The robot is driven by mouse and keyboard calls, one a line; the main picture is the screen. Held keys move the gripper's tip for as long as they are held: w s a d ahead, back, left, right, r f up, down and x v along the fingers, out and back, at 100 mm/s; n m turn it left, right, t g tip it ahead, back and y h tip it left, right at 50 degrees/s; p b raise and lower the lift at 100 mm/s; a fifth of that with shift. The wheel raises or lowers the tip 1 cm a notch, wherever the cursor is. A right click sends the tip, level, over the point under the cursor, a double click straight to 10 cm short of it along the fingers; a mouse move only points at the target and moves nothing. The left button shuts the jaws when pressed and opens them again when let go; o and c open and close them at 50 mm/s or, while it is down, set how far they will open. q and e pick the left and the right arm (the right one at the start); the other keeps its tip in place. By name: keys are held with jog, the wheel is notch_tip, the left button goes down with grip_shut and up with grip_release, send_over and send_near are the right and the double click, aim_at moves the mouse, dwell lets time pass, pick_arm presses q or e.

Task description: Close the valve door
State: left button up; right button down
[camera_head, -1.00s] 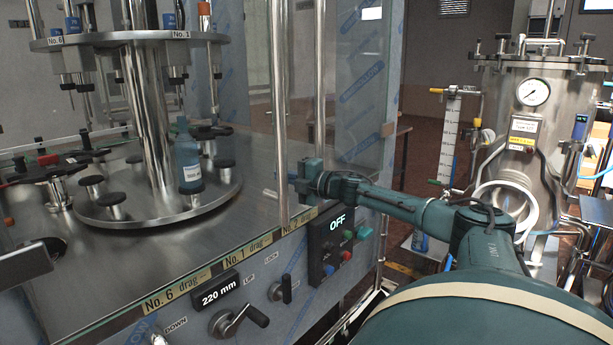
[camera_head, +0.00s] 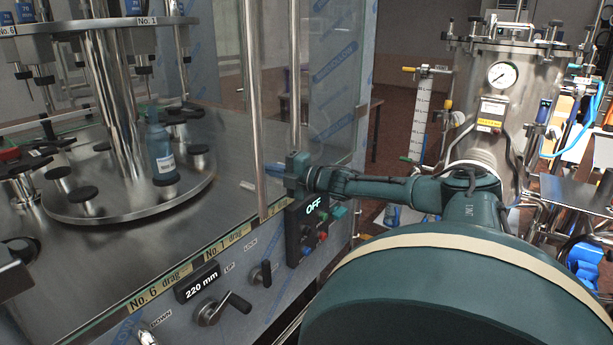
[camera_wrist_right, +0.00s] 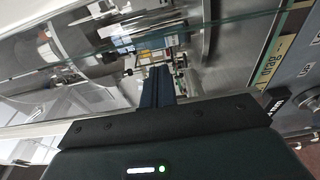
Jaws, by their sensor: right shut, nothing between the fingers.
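The film-wrapped filler's clear panels stand between steel uprights, with blue-printed film on the clear panel (camera_head: 335,75) at its right side. I cannot tell for certain which panel is the valve door. My right gripper (camera_head: 275,172) is shut and empty, close beside the front steel upright (camera_head: 253,110), above the OFF control box (camera_head: 306,225). Contact with the upright or panel cannot be told. In the right wrist view my closed fingers (camera_wrist_right: 157,85) point at the clear panel's greenish edge (camera_wrist_right: 190,28). My left gripper is not in view.
The turntable (camera_head: 120,205) carries a blue bottle (camera_head: 160,150) inside the filler. A crank handle (camera_head: 222,308) and a small lever (camera_head: 260,273) stick out of its front. A steel tank (camera_head: 500,110) with a gauge stands at the right, behind my right arm.

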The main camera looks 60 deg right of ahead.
jog(key=s, duration=1)
jog(key=shift+d, duration=0.2)
jog(key=s+a+f+m+g+h, duration=0.25)
jog(key=a+f+m, duration=0.2)
jog(key=f, duration=0.35)
jog(key=s+a+f+m+g+h, duration=0.1)
jog(key=s+a+f+m+g, duration=0.2)
jog(key=a+f, duration=0.35)
jog(key=s+a+f+m+g+h, duration=0.2)
jog(key=s+a+f+m+g, duration=0.15)
jog(key=f, duration=0.65)
jog(key=s+a+r+m+g+y, duration=0.1)
jog(key=s+a+m+g+y, duration=0.15)
jog(key=a, duration=1.25)
jog(key=s+a+r+m+g+y, duration=0.1)
jog(key=s+a+m+g+y, duration=0.2)
jog(key=a, duration=1.1)
jog(key=w+a+f+t+y, duration=0.1)
jog(key=w+a+f+t, duration=0.1)
jog(key=f, duration=0.3)
jog(key=w+a+f+t, duration=0.2)
jog(key=a+f+t, duration=0.1)
jog(key=f+t, duration=0.1)
jog(key=shift+w+f+n+y, duration=0.3)
jog(key=shift+f+n+y, duration=0.1)
jog(key=shift+f, duration=0.3)
